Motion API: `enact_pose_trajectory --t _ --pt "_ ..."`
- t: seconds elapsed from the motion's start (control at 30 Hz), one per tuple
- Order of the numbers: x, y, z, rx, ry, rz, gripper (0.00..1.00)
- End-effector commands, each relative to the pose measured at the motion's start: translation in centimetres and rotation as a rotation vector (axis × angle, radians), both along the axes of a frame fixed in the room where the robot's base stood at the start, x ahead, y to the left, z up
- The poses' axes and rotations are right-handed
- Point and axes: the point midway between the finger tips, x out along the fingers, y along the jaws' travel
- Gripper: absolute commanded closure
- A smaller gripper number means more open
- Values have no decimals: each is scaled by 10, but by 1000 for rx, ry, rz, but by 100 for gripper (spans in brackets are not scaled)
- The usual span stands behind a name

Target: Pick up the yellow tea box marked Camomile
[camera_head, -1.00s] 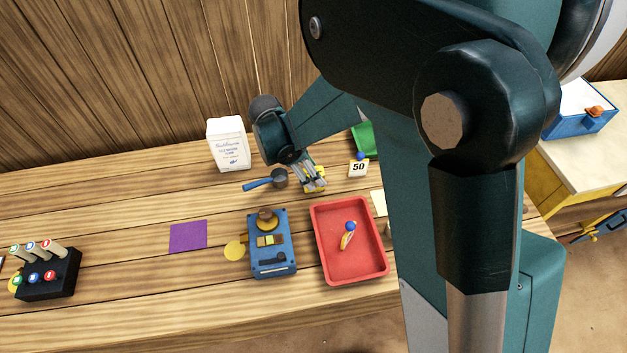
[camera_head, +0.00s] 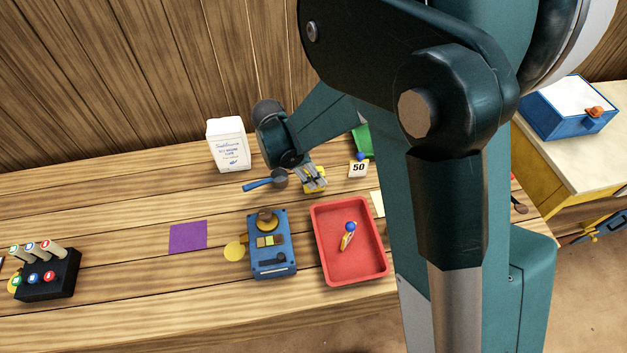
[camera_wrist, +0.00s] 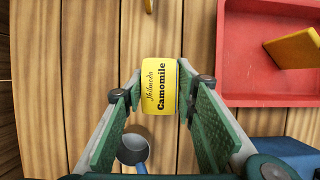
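The yellow tea box (camera_wrist: 158,88) shows its face marked Camomile in the wrist view, between my fingertips. My gripper (camera_wrist: 160,82) points down at the box, one finger on each side. It looks open, with narrow gaps beside the box; firm contact does not show. My gripper (camera_head: 312,177) also shows in the head view.
A grey scoop with a blue handle (camera_head: 262,183) lies close left of my gripper. The red tray (camera_head: 380,265), blue device (camera_head: 272,263), white packet (camera_head: 229,146), "50" card (camera_head: 358,170) and green container (camera_head: 362,140) stand around. Bare table lies around the purple square (camera_head: 188,237).

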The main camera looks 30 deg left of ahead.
Motion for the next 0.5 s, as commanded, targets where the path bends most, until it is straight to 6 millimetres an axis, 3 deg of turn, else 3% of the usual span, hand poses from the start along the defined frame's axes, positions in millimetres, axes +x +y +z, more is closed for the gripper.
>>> enact_pose_trajectory --t 0.5 --pt "0 0 9 0 0 0 84"
